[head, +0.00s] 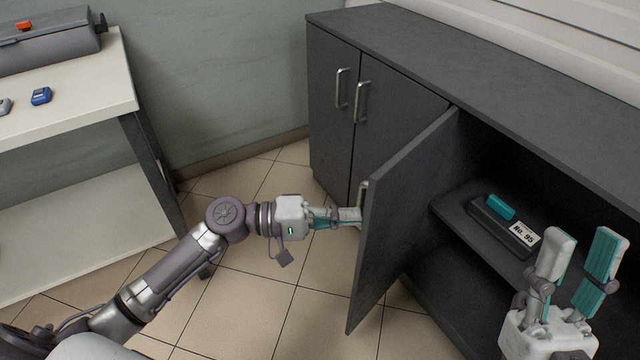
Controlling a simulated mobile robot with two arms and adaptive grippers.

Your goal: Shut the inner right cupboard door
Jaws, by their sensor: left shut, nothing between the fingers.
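The inner right cupboard door (405,215) stands open, swung out from the dark grey cupboard. Its hinge side is by the closed doors, and its free edge points toward me. Its metal handle (363,191) shows at the outer face, partly hidden by the door's edge. My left gripper (352,216) is shut and empty, with its fingertips at the outer face just below the handle. I cannot tell whether they touch the door. My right gripper (585,255) is open and empty, fingers up, in front of the open compartment at the lower right.
Two closed doors (332,110) with upright handles are left of the open one. Inside, a shelf (450,208) holds a dark case (503,226) labelled "No. 95" with a teal top. A white table (75,95) stands at the left. Tiled floor (300,260) is clear between.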

